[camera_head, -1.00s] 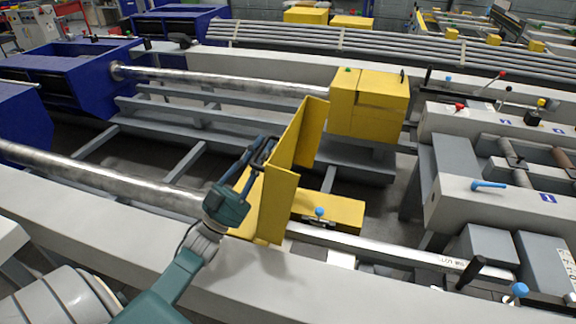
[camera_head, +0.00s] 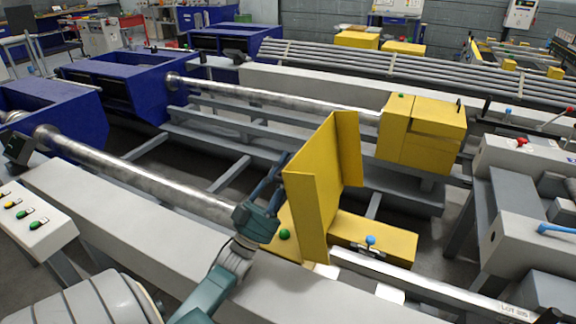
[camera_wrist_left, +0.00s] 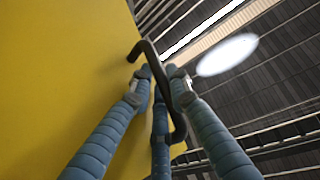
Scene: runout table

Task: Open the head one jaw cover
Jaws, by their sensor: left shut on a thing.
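The yellow head one jaw cover (camera_head: 318,190) stands raised and tilted over its yellow housing (camera_head: 375,237), with its open inner side facing right. My left gripper (camera_head: 277,170) is at the cover's left, outer side. In the left wrist view, my left gripper (camera_wrist_left: 160,75) has its blue-grey fingers closed around a dark bent handle (camera_wrist_left: 178,115) beside the yellow cover face (camera_wrist_left: 60,80). In the head view the handle is hidden behind the fingers. My right gripper is not in view.
A second yellow jaw cover (camera_head: 425,130) sits closed on the farther line. A steel bar (camera_head: 150,180) runs to the near housing. A green knob (camera_head: 285,234) shows beside the cover's base. A button panel (camera_head: 30,222) stands at left. The grey beam (camera_head: 140,225) lies in front.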

